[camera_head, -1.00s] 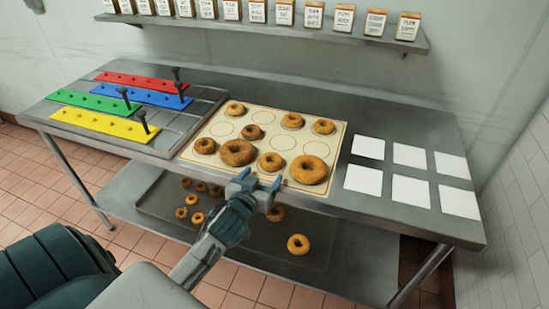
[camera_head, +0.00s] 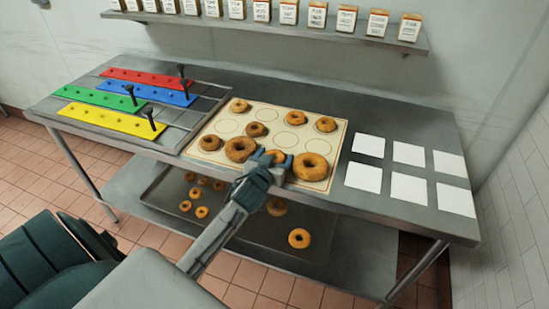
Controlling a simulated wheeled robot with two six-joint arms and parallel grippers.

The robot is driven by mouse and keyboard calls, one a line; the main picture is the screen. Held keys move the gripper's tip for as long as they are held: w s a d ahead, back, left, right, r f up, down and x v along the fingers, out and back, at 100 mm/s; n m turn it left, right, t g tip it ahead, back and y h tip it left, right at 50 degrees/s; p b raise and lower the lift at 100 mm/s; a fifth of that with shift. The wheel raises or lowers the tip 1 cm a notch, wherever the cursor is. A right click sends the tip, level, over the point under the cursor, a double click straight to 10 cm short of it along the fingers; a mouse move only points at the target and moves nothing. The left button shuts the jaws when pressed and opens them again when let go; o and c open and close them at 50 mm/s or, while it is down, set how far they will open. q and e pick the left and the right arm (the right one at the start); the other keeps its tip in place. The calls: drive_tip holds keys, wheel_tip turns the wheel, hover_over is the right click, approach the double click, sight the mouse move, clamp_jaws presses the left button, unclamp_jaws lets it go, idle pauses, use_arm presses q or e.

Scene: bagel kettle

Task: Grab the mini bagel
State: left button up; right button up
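A cream mat (camera_head: 222,158) on the steel table holds several brown bagels of different sizes. My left gripper (camera_head: 272,158) is at the mat's front edge, open, its two blue-grey fingers apart. A small bagel (camera_head: 276,153) shows between and just beyond the fingers, partly hidden by them; I cannot tell whether they touch it. A large bagel (camera_head: 310,167) is close on the right, another large one (camera_head: 240,149) on the left. Smaller bagels lie at the front left (camera_head: 209,143), middle (camera_head: 255,129), back left (camera_head: 239,106) and back right (camera_head: 326,124). My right gripper is not in view.
Coloured strips with dark upright pegs, such as the yellow strip (camera_head: 105,120), lie on the left. White squares (camera_head: 363,177) lie on the right. A lower shelf tray (camera_head: 235,225) holds more bagels. Labelled containers (camera_head: 317,15) line a wall shelf.

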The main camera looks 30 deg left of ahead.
use_arm(q)
drive_tip(key=c, duration=0.7)
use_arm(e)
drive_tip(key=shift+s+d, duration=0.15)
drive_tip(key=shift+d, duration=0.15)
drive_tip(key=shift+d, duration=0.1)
use_arm(q)
drive_tip(key=shift+r, duration=0.15)
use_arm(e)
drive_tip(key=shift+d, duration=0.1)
